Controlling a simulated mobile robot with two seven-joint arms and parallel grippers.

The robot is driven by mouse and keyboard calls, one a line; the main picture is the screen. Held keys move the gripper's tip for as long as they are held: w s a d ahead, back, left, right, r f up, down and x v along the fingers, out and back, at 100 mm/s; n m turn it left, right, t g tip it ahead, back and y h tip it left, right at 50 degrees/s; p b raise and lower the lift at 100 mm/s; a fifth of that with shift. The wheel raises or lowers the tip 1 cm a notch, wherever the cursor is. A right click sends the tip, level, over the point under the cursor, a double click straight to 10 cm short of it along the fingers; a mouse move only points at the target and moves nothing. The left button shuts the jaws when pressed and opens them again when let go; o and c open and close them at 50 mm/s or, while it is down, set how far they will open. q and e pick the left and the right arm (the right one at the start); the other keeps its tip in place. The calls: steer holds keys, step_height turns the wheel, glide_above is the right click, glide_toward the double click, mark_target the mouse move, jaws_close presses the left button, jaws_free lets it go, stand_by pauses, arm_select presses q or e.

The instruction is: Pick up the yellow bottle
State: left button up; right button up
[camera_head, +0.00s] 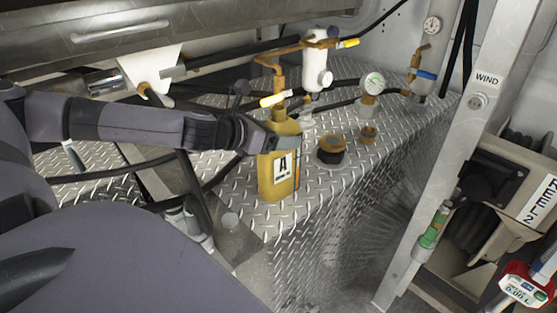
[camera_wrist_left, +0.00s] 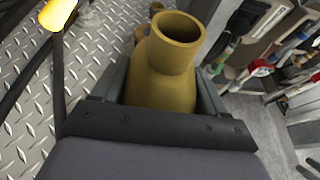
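The yellow bottle (camera_head: 277,185) stands upright on the diamond-plate deck in the head view, with a white label marked "A" on its front. My left gripper (camera_head: 284,139) is at the bottle's shoulder, just below the neck, and hides part of it. In the left wrist view, the yellow bottle (camera_wrist_left: 162,82) is between the two dark fingers of my left gripper, its open round mouth facing up. The fingers lie close along both sides. I cannot tell whether they press on it. My right gripper is not in view.
A brass valve with a yellow handle (camera_head: 273,99) is just behind the bottle. A dark and brass round fitting (camera_head: 331,150) stands to its right on the deck (camera_head: 312,184). A grey post marked "WIND" (camera_head: 455,150) rises further right, beside the reel 2 housing.

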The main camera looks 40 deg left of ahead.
arm_select(q)
jaws_close()
steer(key=shift+r, duration=0.1)
steer(key=shift+r, duration=0.1)
